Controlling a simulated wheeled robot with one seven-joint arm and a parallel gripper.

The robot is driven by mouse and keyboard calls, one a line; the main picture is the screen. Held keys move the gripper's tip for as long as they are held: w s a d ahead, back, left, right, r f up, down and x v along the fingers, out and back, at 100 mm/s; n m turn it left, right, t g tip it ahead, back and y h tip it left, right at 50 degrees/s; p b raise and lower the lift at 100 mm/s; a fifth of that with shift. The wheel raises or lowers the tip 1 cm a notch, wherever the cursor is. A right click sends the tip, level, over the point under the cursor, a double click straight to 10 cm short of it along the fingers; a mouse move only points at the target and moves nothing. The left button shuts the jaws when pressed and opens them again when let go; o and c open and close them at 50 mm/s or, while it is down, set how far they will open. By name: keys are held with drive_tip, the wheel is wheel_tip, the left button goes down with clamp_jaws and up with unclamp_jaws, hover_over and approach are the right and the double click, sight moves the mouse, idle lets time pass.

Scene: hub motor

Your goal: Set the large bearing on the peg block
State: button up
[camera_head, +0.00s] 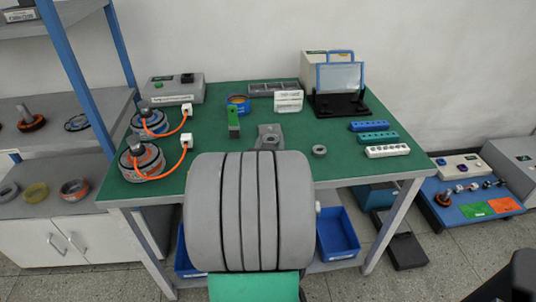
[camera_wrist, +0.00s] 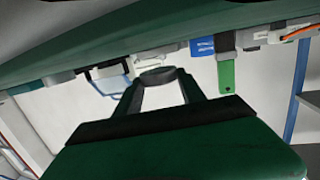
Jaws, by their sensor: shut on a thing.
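My gripper (camera_wrist: 160,88) is shut on a dark grey ring, the large bearing (camera_wrist: 158,75), held between its two fingertips in the wrist view. The wrist picture is upside down, with the green table top along its upper edge. In the head view my grey arm covers the near middle of the table and most of the gripper. A grey piece with a round form (camera_head: 270,132) shows just past the arm; I cannot tell whether it is the peg block or my fingertips. I cannot make out the peg block for sure in either view.
A small grey ring (camera_head: 319,150) lies on the green table (camera_head: 345,170). A green-handled tool (camera_head: 233,122) stands left of centre. Two motors with orange cables (camera_head: 142,160) are at the left. Connector strips (camera_head: 387,151) and a black stand (camera_head: 340,105) are at the right.

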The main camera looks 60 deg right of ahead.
wheel_tip(320, 180, down, 3)
drive_tip(key=shift+f+b, duration=0.15)
drive_tip(key=shift+b, duration=0.6)
drive_tip(key=shift+r, duration=0.2)
drive_tip(key=shift+f, duration=0.1)
drive_tip(key=o, duration=1.5)
drive_tip(key=shift+c, duration=0.2)
